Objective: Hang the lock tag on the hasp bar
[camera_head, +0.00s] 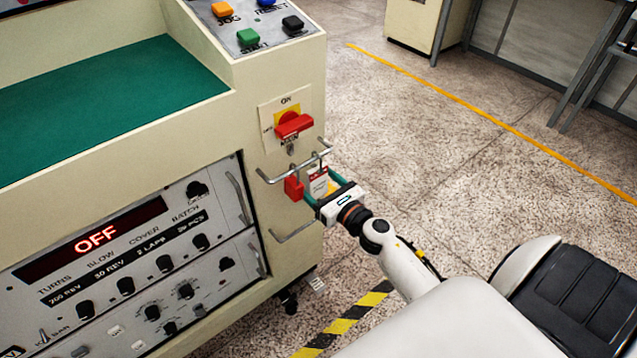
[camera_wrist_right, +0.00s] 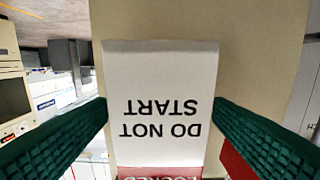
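The lock tag (camera_head: 319,184) is a small white card with a red band, in front of the cream cabinet's side. In the right wrist view the tag (camera_wrist_right: 160,90) reads "DO NOT START" upside down, with the red band at the bottom. My right gripper (camera_head: 324,187) has its green fingers at the tag's two side edges, seemingly touching both. The metal hasp bar (camera_head: 292,174) sticks out from the panel just above the tag. I cannot tell whether the tag's top is around the bar. My left gripper is out of view.
A red block (camera_head: 293,188) sits beside the tag under the bar. A red rotary switch (camera_head: 294,126) is above, and a lower metal bar (camera_head: 296,232) is below. The control panel (camera_head: 140,270) reads OFF. Open floor (camera_head: 440,150) lies to the right.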

